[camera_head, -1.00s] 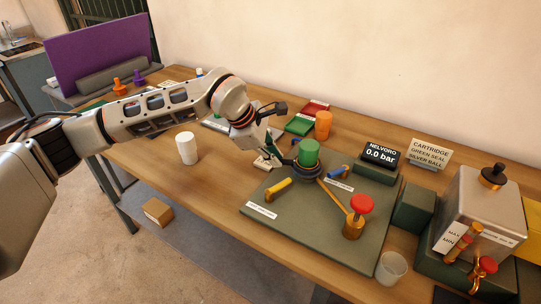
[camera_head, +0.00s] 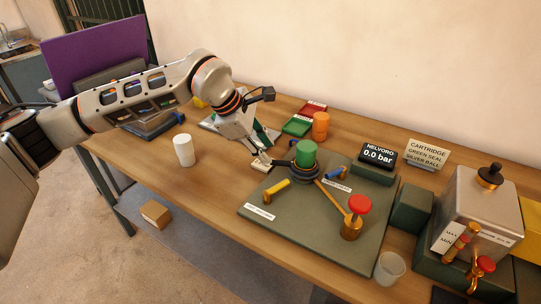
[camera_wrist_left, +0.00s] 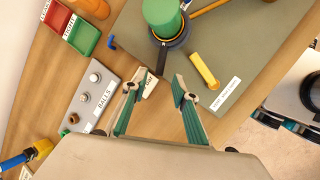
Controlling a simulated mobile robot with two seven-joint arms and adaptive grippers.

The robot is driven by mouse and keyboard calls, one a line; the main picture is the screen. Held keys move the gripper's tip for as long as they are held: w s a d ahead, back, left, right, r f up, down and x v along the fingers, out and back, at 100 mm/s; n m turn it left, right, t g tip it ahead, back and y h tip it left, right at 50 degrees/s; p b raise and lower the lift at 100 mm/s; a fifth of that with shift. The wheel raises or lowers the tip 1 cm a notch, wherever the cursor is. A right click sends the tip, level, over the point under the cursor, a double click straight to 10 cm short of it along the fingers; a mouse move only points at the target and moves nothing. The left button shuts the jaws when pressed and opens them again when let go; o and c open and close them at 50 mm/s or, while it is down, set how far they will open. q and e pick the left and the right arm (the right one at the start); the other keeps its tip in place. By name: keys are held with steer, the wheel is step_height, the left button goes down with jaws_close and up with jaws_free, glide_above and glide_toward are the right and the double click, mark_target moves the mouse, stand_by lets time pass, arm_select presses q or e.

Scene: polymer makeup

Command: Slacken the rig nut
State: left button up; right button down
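The rig is a grey-green board (camera_head: 340,225) with a green cylinder (camera_head: 306,153) standing in a dark round collar, probably the rig nut (camera_head: 304,173). A dark handle sticks out from the collar toward my left gripper (camera_head: 266,160). In the left wrist view the green cylinder (camera_wrist_left: 162,14) and the collar (camera_wrist_left: 172,38) are at the top. The handle (camera_wrist_left: 162,62) points down toward the gap between the fingers. My left gripper (camera_wrist_left: 160,86) is open, and its fingertips look short of the handle, with nothing held. My right gripper is out of view.
Yellow (camera_head: 276,190) and blue (camera_head: 337,173) handled parts lie on the board. An orange bar leads to a red-knobbed brass part (camera_head: 356,212).

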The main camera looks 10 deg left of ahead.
arm_select(q)
steer(key=v, duration=0.7)
stand_by(0.3)
